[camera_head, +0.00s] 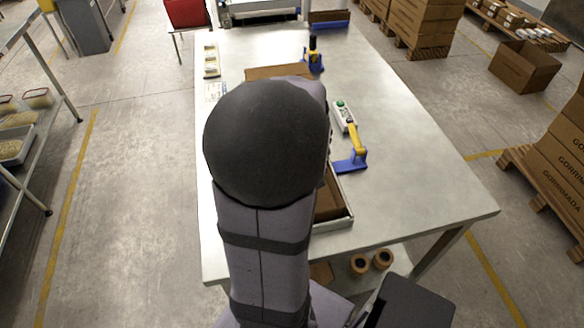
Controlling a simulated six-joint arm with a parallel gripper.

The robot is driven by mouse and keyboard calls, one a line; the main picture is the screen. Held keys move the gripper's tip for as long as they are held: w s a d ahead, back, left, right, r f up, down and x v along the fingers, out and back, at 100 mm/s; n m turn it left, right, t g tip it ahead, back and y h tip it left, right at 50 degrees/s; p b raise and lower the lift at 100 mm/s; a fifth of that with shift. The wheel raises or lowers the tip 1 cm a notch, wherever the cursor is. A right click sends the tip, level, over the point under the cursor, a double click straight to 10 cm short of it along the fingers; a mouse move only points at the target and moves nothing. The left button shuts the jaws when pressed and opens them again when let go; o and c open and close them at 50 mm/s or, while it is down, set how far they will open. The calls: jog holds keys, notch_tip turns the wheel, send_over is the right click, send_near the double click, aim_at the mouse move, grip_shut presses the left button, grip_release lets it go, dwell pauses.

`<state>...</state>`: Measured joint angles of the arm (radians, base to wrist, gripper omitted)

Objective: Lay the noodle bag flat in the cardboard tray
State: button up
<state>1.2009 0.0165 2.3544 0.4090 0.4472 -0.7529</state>
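My own arm fills the middle of the view and hides much of the table, and my gripper is not in view behind it. I cannot make out the noodle bag. A flat brown cardboard piece (278,72) shows just beyond my arm; it may be the cardboard tray, but most of it is hidden. A light-walled tray (345,217) with brown cardboard inside sticks out at the right of my arm near the table's front; its left part is hidden.
Small items (211,60) lie at the back left. The table's right side is clear.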

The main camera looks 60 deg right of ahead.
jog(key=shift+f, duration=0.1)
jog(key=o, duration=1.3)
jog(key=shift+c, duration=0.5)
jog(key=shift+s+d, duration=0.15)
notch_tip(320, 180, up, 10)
jog(key=p, duration=0.7)
jog(key=shift+p, duration=0.4)
